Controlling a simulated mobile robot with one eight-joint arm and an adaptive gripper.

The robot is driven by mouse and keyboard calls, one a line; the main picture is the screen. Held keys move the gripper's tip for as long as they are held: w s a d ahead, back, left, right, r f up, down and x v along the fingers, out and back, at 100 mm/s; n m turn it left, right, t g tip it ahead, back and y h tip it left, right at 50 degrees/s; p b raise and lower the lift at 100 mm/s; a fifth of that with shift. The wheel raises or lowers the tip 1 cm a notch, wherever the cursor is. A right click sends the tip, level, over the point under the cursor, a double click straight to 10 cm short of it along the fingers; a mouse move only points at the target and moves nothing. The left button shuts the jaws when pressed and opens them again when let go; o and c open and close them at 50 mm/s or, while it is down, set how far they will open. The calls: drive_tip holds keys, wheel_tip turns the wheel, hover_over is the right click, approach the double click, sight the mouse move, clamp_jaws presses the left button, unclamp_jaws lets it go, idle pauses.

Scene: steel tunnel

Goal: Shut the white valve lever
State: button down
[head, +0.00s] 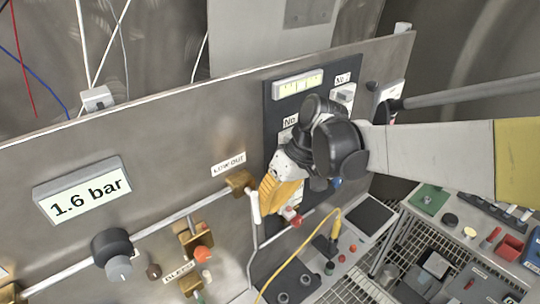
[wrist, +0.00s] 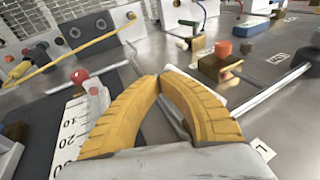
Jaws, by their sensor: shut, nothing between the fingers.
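The white valve lever (head: 255,206) hangs down from a brass valve (head: 240,182) on the steel panel, under a label starting with "LOW". My gripper (head: 266,205) has yellow fingers and is shut and empty. Its fingertips are just right of the lever in the head view; I cannot tell whether they touch it. In the wrist view my shut gripper (wrist: 160,80) fills the middle. A white piece, likely the lever, shows just behind the fingertips and is partly hidden by the right finger.
A pipe (head: 170,222) runs along the panel. A brass valve with an orange-red knob (head: 202,255) stands lower, by a "BLEED" label. A dark panel with a gauge (head: 298,84) is behind my gripper. A yellow cable (head: 300,252) and a cluttered bench (head: 440,250) lie lower right.

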drive_tip(key=shift+s+a+f+b, duration=0.2)
drive_tip(key=shift+a+b, duration=0.1)
idle(0.5)
drive_tip(key=v, duration=1.2)
drive_tip(key=shift+d, duration=0.1)
drive_tip(key=s+d+f+m+t+h+b, duration=0.1)
drive_tip(key=s+d+f+m+t+b, duration=0.1)
drive_tip(key=f+b, duration=0.5)
drive_tip(key=s+d+f+m+t+h+b, duration=0.2)
drive_tip(key=s+d+f+b, duration=0.3)
drive_tip(key=f, duration=0.8)
drive_tip(key=s+d+f+m+t+h+b, duration=0.2)
drive_tip(key=s+d+f+t+b, duration=0.1)
drive_tip(key=f+b, duration=0.7)
drive_tip(key=shift+s+d+f+t+b, duration=0.15)
drive_tip(key=shift+d+f+t+b, duration=0.15)
drive_tip(key=shift+d+f, duration=0.25)
